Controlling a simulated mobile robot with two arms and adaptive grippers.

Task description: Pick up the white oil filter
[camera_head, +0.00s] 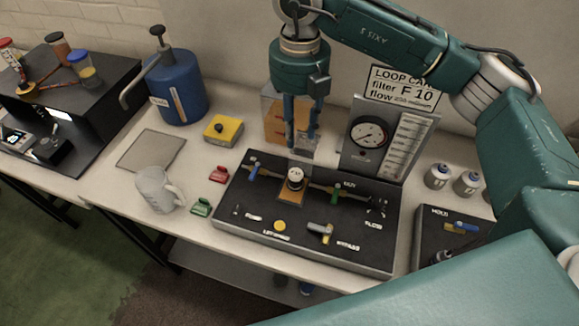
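A small white canister (295,179) with a dark printed band stands upright in an orange-brown square holder on the black panel (360,245). White canisters with bluish marks also stand at the right, one (437,177) left of another (467,183). I cannot tell from the labels which one is the white oil filter. My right gripper (301,142) points down above and slightly behind the canister on the panel. Its fingers are apart, with nothing clearly held between them. My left gripper is not in view.
A gauge stand (372,134) rises behind the panel, right of my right gripper. An orange-brown box (273,118) stands behind it. A mug (157,190), yellow box (223,130), blue pump can (178,92) and grey mat (151,151) are left. My teal arm covers the right side.

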